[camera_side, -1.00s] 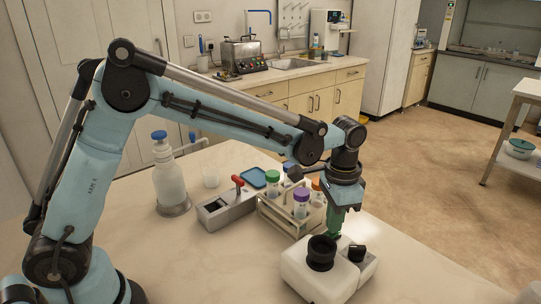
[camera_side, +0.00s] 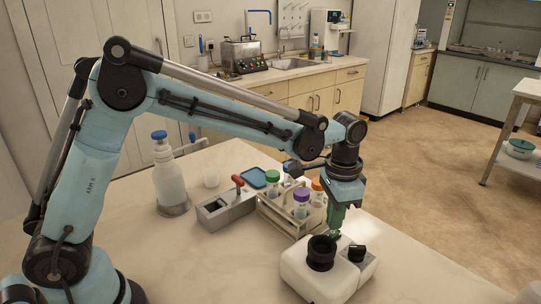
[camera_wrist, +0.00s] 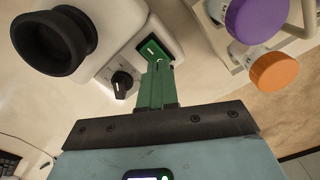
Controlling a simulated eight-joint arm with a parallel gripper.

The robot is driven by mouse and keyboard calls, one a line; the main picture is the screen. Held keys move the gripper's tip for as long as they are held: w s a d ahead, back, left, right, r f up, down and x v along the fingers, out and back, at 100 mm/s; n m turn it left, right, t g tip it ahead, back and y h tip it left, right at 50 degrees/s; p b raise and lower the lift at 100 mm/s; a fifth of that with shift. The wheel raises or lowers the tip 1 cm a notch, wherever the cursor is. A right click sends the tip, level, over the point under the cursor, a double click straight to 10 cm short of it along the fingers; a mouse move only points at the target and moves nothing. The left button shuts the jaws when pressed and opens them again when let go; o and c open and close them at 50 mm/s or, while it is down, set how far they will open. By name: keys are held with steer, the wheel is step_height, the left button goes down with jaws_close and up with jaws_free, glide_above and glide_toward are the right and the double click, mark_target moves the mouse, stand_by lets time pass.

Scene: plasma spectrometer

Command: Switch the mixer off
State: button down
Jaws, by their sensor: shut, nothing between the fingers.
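The mixer (camera_side: 318,281) is a white box with a black cup (camera_side: 321,253) on top and a black knob (camera_side: 357,253) on its right part. It fills the upper left of the wrist view (camera_wrist: 110,18), with the cup (camera_wrist: 55,42), the knob (camera_wrist: 122,84) with a white pointer mark, and a green rocker switch (camera_wrist: 152,47) in a dark frame. My gripper (camera_side: 335,232) points down at the mixer's rear edge, its green fingers shut and empty. In the wrist view the fingertips (camera_wrist: 158,64) are right beside the rocker; I cannot tell if they touch it.
A rack (camera_side: 268,212) of tubes with purple (camera_side: 301,195), orange (camera_side: 317,185) and green caps stands just behind the mixer, close to my gripper. A grey box with a red lever (camera_side: 237,180) and a wash bottle (camera_side: 168,180) stand farther left. The front table is clear.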

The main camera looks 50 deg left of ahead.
mark_target(331, 232)
steer(key=shift+r, duration=2.7)
steer(key=s+a+n+t, duration=0.6)
steer(key=s+a+t, duration=0.1)
steer(key=s+a, duration=0.6)
steer(key=shift+s+a+r, duration=0.2)
steer(key=shift+s+a, duration=0.05)
steer(key=shift+s, duration=0.75)
steer(key=shift+r, duration=0.1)
